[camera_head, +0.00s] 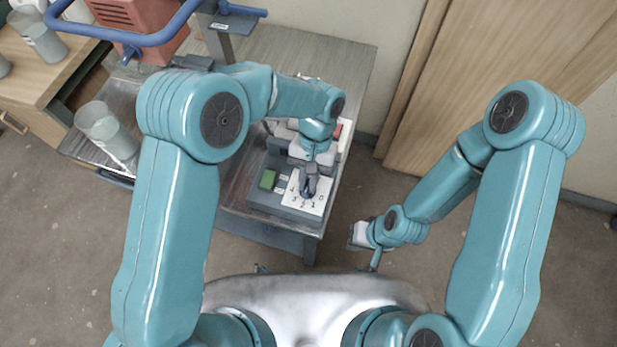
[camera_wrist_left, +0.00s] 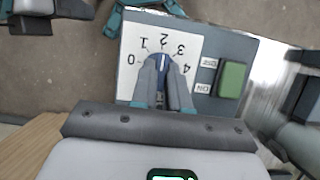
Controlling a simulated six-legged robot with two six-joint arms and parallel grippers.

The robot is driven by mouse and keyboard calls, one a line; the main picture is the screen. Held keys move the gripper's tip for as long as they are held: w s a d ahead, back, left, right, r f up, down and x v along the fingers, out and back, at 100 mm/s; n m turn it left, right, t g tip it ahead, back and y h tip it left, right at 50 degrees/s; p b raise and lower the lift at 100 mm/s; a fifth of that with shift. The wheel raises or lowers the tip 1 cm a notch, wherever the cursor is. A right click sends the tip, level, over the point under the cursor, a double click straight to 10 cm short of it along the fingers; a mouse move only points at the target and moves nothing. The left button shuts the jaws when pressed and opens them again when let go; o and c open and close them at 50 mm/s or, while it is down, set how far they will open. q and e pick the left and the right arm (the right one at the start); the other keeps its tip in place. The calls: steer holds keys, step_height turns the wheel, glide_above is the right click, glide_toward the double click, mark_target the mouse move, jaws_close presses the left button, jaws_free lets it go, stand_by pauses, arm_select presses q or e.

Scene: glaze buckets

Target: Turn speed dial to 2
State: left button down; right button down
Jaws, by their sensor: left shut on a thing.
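The speed dial is a blue knob (camera_wrist_left: 162,60) on a white plate (camera_wrist_left: 188,37) numbered 0 to 4, on a grey control box (camera_head: 257,196). In the left wrist view a white mark on the knob points up towards the 2. My left gripper (camera_wrist_left: 163,72) is shut on the knob, one grey finger on each side, partly covering it. In the head view the left gripper (camera_head: 309,184) reaches down over the plate and hides most of the knob. My right gripper (camera_head: 359,235) hangs low to the right of the box, apart from it; its fingers are not clear.
A green button (camera_wrist_left: 231,80) with ON and OFF labels sits beside the dial plate. The box stands on a metal-topped table (camera_head: 352,62). A translucent container (camera_head: 105,128) stands at the left, below a blue rail (camera_head: 150,38). Floor around my right gripper is clear.

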arm_select(q)
steer(key=c, duration=1.1)
jaws_free()
steer(key=shift+w+r, duration=0.1)
steer(key=v, duration=1.6)
steer(key=shift+r, duration=0.2)
